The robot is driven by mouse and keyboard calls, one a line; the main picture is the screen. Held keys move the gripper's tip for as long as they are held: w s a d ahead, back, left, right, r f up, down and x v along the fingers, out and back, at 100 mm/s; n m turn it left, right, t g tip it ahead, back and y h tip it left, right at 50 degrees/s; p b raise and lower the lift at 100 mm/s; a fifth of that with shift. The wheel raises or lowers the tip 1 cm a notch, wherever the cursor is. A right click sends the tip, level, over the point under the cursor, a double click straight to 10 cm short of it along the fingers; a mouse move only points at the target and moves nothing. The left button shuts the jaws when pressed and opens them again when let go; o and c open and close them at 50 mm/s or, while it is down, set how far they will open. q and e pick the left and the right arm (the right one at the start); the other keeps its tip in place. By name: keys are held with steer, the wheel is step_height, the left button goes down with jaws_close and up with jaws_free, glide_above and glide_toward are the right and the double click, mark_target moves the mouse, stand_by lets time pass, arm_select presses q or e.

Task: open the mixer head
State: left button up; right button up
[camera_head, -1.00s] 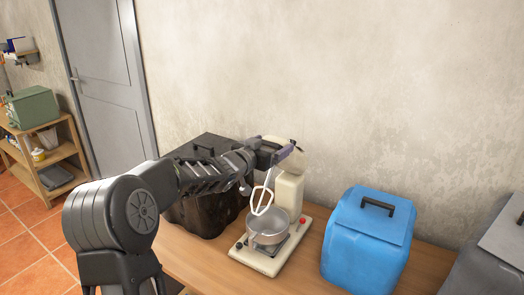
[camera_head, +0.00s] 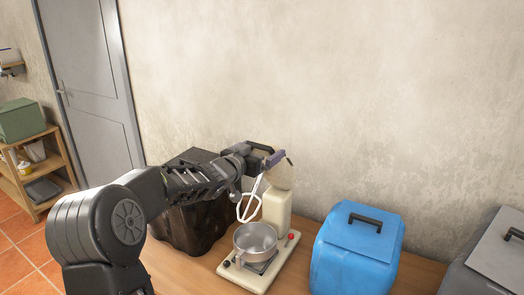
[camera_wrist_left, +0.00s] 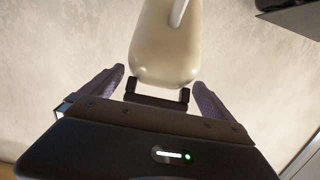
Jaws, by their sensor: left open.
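The cream mixer (camera_head: 277,208) stands on the table, its head (camera_head: 280,177) tilted up on the column. The white beater (camera_head: 250,205) hangs at a slant from the head, above the metal bowl (camera_head: 255,238) on the mixer base. My left gripper (camera_head: 275,158) is at the raised end of the head and partly hides it. In the left wrist view, the head (camera_wrist_left: 165,50) sits between the spread fingers of my left gripper (camera_wrist_left: 158,78), with gaps showing beside it. Whether the gripper touches it I cannot tell. My right gripper is not in view.
A dark box (camera_head: 190,225) stands left of the mixer, behind my left arm. A blue lidded container (camera_head: 357,250) stands to the right, with a grey one (camera_head: 490,262) beyond it. The wall (camera_head: 400,110) rises close behind the table.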

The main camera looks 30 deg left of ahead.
arm_select(q)
steer(key=s+r+b, duration=0.1)
steer(key=s, duration=0.6)
stand_by(0.5)
